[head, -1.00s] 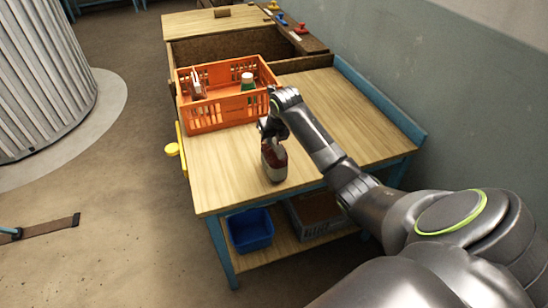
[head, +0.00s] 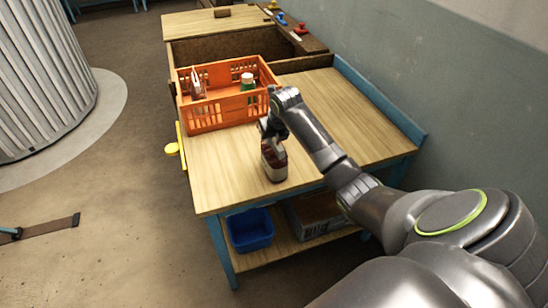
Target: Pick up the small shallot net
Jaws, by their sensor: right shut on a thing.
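The small shallot net (head: 274,165) is a dark reddish-brown bag with a pale band, upright at the front of the wooden table (head: 218,183). My right gripper (head: 272,137) reaches down from above and is shut on its top. The net's top is partly hidden by the gripper. I cannot tell whether its bottom touches the table. My left gripper is not in view.
An orange crate (head: 215,115) stands at the table's back left, holding a green bottle with a white cap (head: 247,82) and a pale packet (head: 197,82). A blue bin (head: 250,230) sits on the lower shelf. The tabletop right of my arm is clear.

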